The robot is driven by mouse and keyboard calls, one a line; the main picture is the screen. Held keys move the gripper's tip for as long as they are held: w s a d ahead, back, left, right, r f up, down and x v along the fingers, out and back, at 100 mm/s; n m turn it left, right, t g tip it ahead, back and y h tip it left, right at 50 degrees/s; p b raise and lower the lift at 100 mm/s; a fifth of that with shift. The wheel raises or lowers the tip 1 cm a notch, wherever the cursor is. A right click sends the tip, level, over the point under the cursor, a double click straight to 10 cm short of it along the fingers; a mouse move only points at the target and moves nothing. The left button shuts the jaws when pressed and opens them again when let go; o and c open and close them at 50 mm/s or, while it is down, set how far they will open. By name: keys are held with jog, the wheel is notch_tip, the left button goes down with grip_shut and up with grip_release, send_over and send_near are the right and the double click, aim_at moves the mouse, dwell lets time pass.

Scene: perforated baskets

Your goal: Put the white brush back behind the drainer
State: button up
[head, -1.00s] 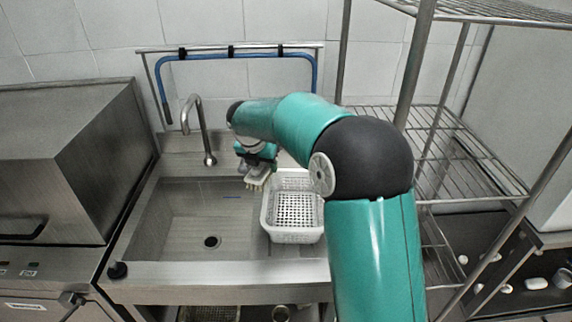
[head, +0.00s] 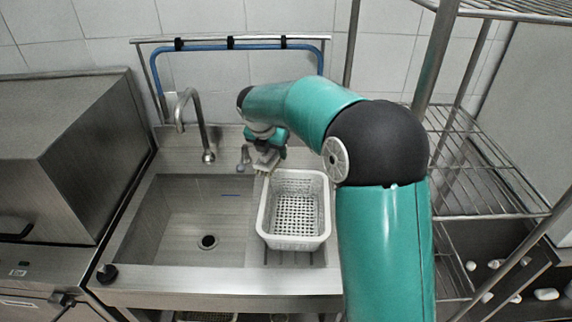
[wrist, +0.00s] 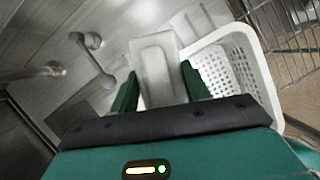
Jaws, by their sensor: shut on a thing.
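My gripper (head: 265,148) is shut on the white brush (head: 266,163), just behind the back-left edge of the white perforated drainer basket (head: 294,240). In the wrist view, the pale, flat brush (wrist: 156,66) sits between my two green fingers (wrist: 158,92) and reaches out beyond them. The drainer (wrist: 232,68) is on the right in that view, close beside the right finger. Its inside looks empty in the head view. Whether the brush touches the counter behind the drainer cannot be told.
The sink basin (head: 190,215) lies left of the drainer. A curved tap (head: 203,130) and a small grey fitting (head: 243,158) stand at the back, left of my gripper. A blue pipe (head: 210,56) runs along the wall. A wire rack (head: 480,165) stands at right.

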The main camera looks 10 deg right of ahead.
jog(key=shift+s+a+r, duration=0.1)
jog(key=shift+s+r, duration=0.1)
jog(key=shift+r, duration=0.1)
jog(key=w+d+f, duration=0.2)
jog(key=w+f, duration=0.1)
jog(key=w, duration=0.1)
jog(key=w+d+f, duration=0.2)
jog(key=w+f, duration=0.1)
jog(key=w, duration=0.1)
jog(key=w+d+f, duration=0.2)
jog(key=w+f, duration=0.2)
jog(key=w, duration=0.1)
jog(key=shift+d, duration=0.1)
jog(key=shift+w+d+f, duration=0.1)
jog(key=shift+w+f, duration=0.05)
jog(key=shift+f, duration=1.55)
jog(key=shift+f, duration=0.15)
jog(key=o, duration=1.5)
